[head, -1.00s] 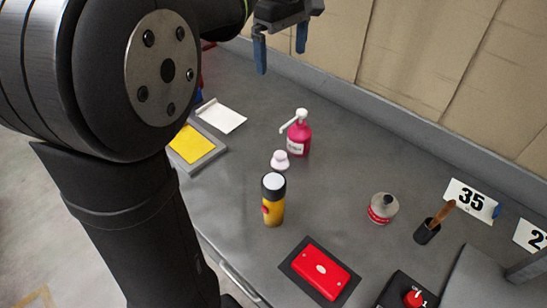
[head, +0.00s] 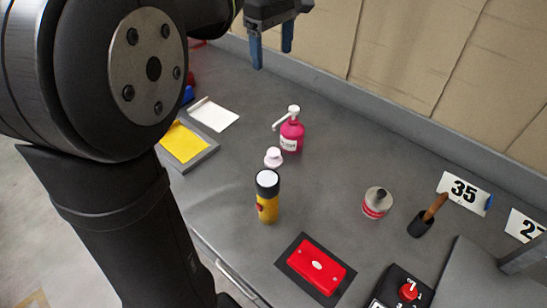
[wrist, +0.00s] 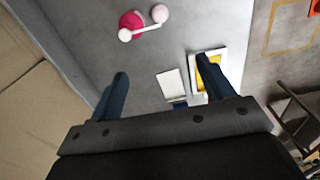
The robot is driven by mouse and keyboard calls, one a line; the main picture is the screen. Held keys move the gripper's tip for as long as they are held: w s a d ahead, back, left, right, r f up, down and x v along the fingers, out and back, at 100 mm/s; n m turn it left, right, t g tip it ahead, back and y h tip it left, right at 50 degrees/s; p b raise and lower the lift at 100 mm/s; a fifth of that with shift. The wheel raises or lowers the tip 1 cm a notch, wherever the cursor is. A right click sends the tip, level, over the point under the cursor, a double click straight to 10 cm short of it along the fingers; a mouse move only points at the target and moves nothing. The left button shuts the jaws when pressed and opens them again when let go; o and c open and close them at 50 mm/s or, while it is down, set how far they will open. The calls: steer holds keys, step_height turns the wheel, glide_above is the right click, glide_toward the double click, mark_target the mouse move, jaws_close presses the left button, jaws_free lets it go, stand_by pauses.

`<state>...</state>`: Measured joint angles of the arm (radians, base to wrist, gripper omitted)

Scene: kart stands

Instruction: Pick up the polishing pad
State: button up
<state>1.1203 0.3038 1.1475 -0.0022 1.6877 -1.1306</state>
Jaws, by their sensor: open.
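A small pale pink round piece with a knob on top (head: 273,157) looks like the polishing pad. It sits on the grey bench, just in front of a magenta pump bottle (head: 292,137). In the wrist view the pad (wrist: 159,13) is near the top edge, beside the bottle (wrist: 131,20). My gripper (head: 271,58) is open and empty, raised above the bench near the back wall. The pad is apart from it. Its two blue fingers (wrist: 163,68) show in the wrist view with nothing between them.
A yellow-and-black canister (head: 267,203) stands in front of the pad. A tray with a yellow sheet (head: 206,156) and a white sheet (head: 214,115) lie left.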

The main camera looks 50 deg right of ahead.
steer(key=a+f+n+h, duration=0.3)
steer(key=f+n, duration=0.6)
steer(key=f, duration=0.1)
steer(key=n+h, duration=0.1)
steer(key=n, duration=0.8)
glide_toward(272, 152)
steer(key=x, duration=0.6)
steer(key=shift+w+a+f, duration=0.15)
steer(key=shift+w+a, duration=0.1)
steer(key=shift+w, duration=0.05)
steer(key=x, duration=0.4)
steer(key=shift+s+d, duration=0.3)
steer(key=shift+s, duration=0.1)
steer(key=shift+d+f, duration=0.25)
steer(key=shift+f, duration=0.25)
steer(key=shift+c, duration=0.2)
steer(key=c, duration=1.1)
